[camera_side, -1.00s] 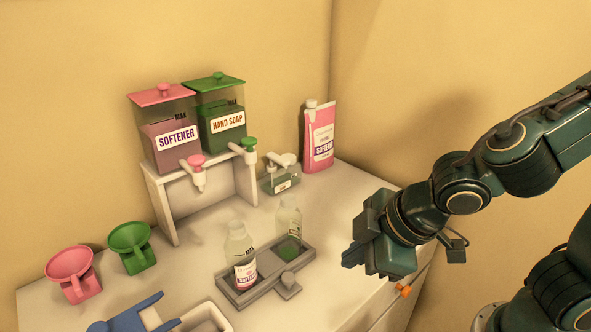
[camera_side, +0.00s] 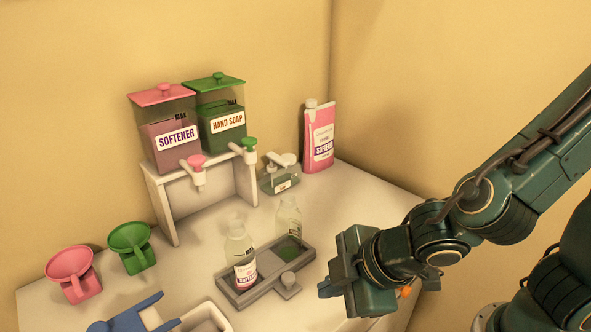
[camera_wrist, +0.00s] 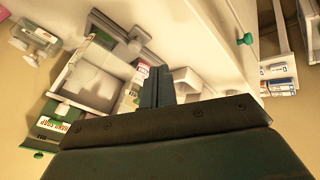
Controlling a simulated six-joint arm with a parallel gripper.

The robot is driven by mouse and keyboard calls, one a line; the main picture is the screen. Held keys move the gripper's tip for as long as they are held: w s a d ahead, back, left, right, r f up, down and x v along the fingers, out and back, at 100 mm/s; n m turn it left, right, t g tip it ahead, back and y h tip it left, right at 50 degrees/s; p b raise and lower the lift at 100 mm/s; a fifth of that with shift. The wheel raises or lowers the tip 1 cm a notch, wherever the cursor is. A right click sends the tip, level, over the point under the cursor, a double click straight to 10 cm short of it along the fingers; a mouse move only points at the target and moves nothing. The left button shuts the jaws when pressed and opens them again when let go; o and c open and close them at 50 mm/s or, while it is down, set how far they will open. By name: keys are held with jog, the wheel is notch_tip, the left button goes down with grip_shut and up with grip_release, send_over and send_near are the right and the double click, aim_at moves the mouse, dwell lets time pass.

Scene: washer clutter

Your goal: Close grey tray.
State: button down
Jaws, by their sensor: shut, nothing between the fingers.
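The grey tray (camera_side: 250,297) lies on the white worktop in the side view, with a small block-like handle (camera_side: 288,284) on its near side. A clear bottle labelled softener (camera_side: 241,260) stands in its left part. Another clear bottle (camera_side: 289,216) stands at its far right part, above a green patch. My gripper (camera_side: 326,288) is shut and empty, to the right of the tray and apart from it. In the wrist view my shut fingers (camera_wrist: 160,84) point at the worktop area; a grey frame with a knob (camera_wrist: 137,38) lies beyond, probably the tray.
A white stand (camera_side: 161,208) carries the softener tank (camera_side: 170,135) and the hand soap tank (camera_side: 222,125). A pump bottle (camera_side: 281,178) and pink pouch (camera_side: 319,140) stand behind. Pink (camera_side: 70,270) and green (camera_side: 131,245) funnels are left. An orange knob (camera_side: 406,291) shows beside my gripper.

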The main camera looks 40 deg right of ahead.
aim_at(262, 274)
jog(key=shift+x, duration=4.25)
jog(key=shift+w+d+f, duration=0.1)
jog(key=shift+w+d, duration=0.35)
jog(key=shift+w, duration=0.4)
jog(key=shift+w+d+f, duration=0.1)
jog(key=shift+w+d, duration=0.4)
jog(key=shift+w, duration=0.35)
jog(key=shift+w, duration=0.1)
jog(key=w, duration=1.2)
jog(key=shift+w, duration=0.45)
jog(key=shift+r, duration=0.1)
jog(key=s, duration=0.1)
jog(key=s+a, duration=0.1)
jog(key=s, duration=0.1)
jog(key=s+a+r, duration=0.1)
jog(key=shift+s, duration=0.2)
jog(key=v, duration=0.9)
jog(key=shift+s, duration=0.15)
jog(key=shift+d+r, duration=0.1)
jog(key=shift+r, duration=0.05)
